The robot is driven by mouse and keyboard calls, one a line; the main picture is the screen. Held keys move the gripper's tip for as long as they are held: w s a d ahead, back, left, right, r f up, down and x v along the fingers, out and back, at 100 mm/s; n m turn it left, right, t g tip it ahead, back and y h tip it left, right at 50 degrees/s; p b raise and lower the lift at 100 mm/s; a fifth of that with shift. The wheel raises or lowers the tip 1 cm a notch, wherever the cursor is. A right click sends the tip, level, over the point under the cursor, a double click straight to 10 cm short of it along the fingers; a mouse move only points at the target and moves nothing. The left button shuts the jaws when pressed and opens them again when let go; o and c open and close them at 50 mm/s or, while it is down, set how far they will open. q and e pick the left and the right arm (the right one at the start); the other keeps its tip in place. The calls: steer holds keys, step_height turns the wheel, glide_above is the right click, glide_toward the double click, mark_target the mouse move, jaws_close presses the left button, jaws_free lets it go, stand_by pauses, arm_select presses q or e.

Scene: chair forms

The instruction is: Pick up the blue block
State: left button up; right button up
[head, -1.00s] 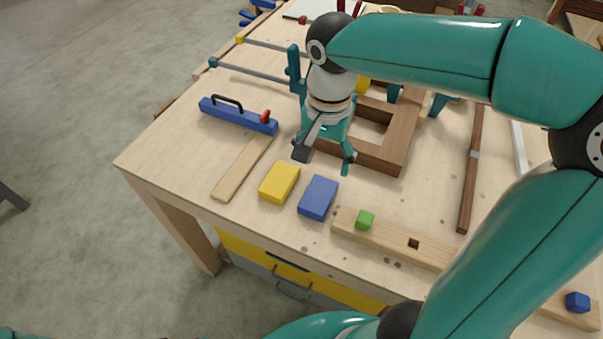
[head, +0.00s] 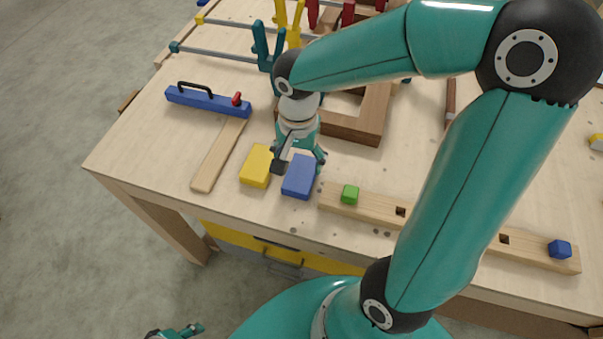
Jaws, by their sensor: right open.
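The blue block (head: 299,178) is a flat rectangular block lying on the workbench (head: 140,150) near its front edge, beside a yellow block (head: 256,167). My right gripper (head: 299,164) is open and points down over the blue block's far end. One dark fingertip is on its left side by the gap to the yellow block, the other at its right side. I cannot tell whether the fingers touch it. A small part of my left gripper (head: 176,332) shows at the bottom edge; its jaws cannot be made out.
A brown wooden frame (head: 366,125) stands behind. A blue plane-like tool (head: 207,101) and a thin wooden strip (head: 219,155) lie left.

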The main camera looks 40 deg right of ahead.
mark_target(300, 172)
steer(key=f, duration=0.4)
steer(key=shift+s+d+f+p, duration=0.1)
steer(key=shift+d+f+p, duration=0.2)
steer(key=shift+p, duration=0.05)
steer(key=shift+f, duration=0.45)
steer(key=c, duration=1)
